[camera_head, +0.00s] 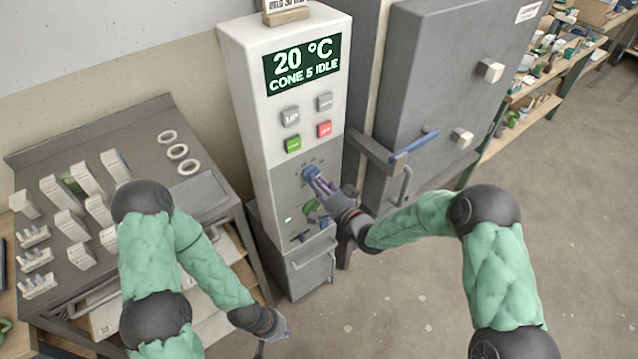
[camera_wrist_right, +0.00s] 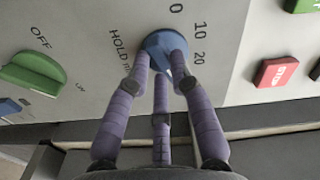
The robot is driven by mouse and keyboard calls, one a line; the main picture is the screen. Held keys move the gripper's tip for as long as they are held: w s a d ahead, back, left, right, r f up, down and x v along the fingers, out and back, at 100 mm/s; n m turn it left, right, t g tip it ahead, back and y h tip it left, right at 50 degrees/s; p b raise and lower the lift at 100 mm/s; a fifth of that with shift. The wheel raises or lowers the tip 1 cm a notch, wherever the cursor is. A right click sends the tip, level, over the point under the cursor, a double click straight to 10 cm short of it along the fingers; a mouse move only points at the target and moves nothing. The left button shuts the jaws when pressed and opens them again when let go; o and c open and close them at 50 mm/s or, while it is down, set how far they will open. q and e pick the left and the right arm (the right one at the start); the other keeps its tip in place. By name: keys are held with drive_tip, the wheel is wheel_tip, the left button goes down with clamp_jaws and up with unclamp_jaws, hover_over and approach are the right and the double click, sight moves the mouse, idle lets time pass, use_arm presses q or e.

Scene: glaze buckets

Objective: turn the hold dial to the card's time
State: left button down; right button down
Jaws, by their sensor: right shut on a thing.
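The blue hold dial (camera_head: 311,173) is on the front panel of the white kiln controller (camera_head: 240,90). In the right wrist view the dial (camera_wrist_right: 163,48) has the marks 0, 10 and 20 beside it and a partly hidden HOLD label. My right gripper (camera_head: 316,180) is shut on the dial, with its purple fingers (camera_wrist_right: 162,75) around it. They hide where the dial points. The card (camera_head: 284,4) stands on top of the controller, cut off by the picture edge; its time cannot be read. My left gripper (camera_head: 275,332) hangs low, away from the panel; its opening is unclear.
A green OFF knob (camera_wrist_right: 32,75) is beside the dial. Green, red and grey buttons sit above it, including the red STOP button (camera_wrist_right: 276,71). The display (camera_head: 303,65) reads 20 °C, CONE 5 IDLE. A grey kiln (camera_head: 440,90) stands right, a ware table (camera_head: 110,135) left.

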drive_tip(key=shift+f, duration=0.1)
idle(0.4)
drive_tip(key=c, duration=1.1)
unclamp_jaws()
drive_tip(key=shift+s, duration=0.1)
drive_tip(key=v, duration=1.2)
